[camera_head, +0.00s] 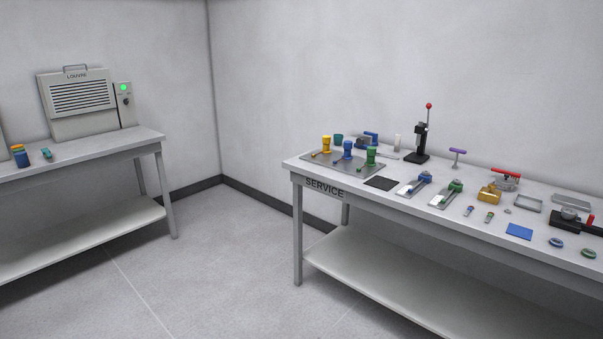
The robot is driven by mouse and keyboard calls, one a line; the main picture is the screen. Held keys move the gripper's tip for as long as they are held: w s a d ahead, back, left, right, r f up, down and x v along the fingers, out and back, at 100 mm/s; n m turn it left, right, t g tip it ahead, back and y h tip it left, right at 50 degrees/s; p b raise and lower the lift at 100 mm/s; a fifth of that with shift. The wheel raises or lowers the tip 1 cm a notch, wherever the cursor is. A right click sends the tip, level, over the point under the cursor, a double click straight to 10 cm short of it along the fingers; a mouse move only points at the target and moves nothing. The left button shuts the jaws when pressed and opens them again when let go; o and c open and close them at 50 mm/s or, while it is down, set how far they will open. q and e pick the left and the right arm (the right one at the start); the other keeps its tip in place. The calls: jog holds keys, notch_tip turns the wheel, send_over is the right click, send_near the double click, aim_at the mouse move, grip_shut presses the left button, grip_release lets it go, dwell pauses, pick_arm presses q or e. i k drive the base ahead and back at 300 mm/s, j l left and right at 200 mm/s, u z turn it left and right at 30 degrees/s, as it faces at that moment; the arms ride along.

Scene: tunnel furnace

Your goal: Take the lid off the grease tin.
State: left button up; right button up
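I cannot tell for sure which object is the grease tin. A small blue round container with an orange-brown top (18,153) stands at the front of the left table, near the picture's left edge. A small teal item (46,153) is just right of it. A dark teal cup-like item (338,140) stands at the back left of the service table. No separate lid can be made out with certainty. Neither of my grippers is in view.
The left table (110,150) bears a grey louvre unit (82,108) with a green light. The service table (325,195) bears a plate with yellow, blue and green fittings, a red-knobbed lever press (420,140) and several small tools. Open floor (215,260) lies between the tables.

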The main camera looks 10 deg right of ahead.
aim_at(506, 180)
jog(key=i+j+z, duration=0.15)
jog(key=i+z, duration=0.25)
jog(key=i, duration=0.15)
jog(key=i+j+z, duration=0.25)
jog(key=i+z, duration=0.15)
jog(key=i+j+z, duration=0.8)
jog(key=i+j, duration=0.15)
jog(key=j, duration=0.15)
jog(key=i+j+z, duration=0.25)
jog(key=j+z, duration=0.2)
jog(key=j, duration=0.25)
